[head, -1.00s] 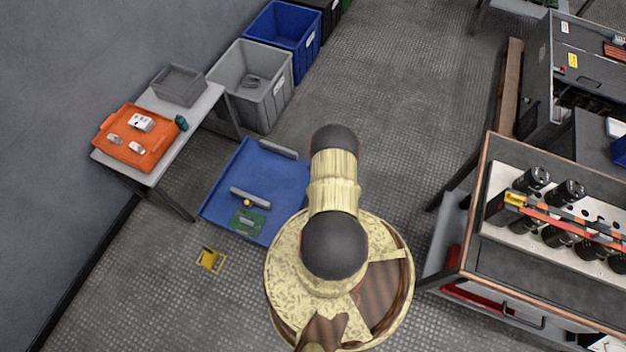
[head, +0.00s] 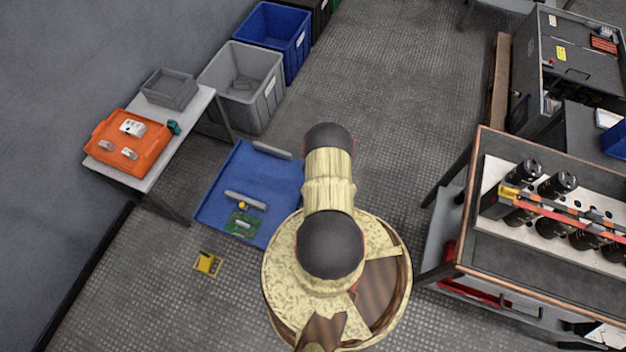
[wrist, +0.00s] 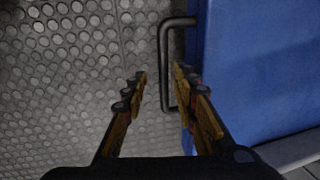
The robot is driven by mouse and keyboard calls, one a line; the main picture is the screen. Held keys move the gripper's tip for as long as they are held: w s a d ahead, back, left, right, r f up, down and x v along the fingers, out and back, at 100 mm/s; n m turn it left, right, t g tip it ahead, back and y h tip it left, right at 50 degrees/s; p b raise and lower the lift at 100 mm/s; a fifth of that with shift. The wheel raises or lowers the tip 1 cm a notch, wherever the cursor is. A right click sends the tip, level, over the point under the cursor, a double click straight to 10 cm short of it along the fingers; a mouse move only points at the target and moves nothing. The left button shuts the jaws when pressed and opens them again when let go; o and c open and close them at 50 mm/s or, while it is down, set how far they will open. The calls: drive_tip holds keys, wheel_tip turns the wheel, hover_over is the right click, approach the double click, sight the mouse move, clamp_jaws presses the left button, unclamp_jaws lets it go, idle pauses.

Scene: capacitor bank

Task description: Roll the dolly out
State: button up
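The dolly (head: 240,170) is a low blue platform on the floor, left of my arm in the head view. A grey bar (head: 246,201), a small orange-yellow piece and a green circuit board (head: 242,223) lie on it. In the wrist view its blue surface (wrist: 265,70) fills the right side, with a dark U-shaped handle (wrist: 163,60) at its left edge. My gripper (wrist: 160,75) is open. The handle's long bar shows between the two fingertips; I cannot tell whether either finger touches it. My arm hides the gripper in the head view.
A small table (head: 197,108) with an orange tray (head: 143,165) stands by the left wall. Grey (head: 260,100) and blue (head: 290,45) bins stand behind the dolly. A workbench (head: 490,265) with capacitors is at right. A yellow item (head: 207,263) lies on the floor. The central aisle is clear.

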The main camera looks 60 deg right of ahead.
wheel_tip(320, 180, up, 11)
drive_tip(key=s, duration=0.2)
drive_tip(key=shift+s+r, duration=0.15)
idle(0.6)
drive_tip(key=shift+d, duration=0.1)
idle(0.5)
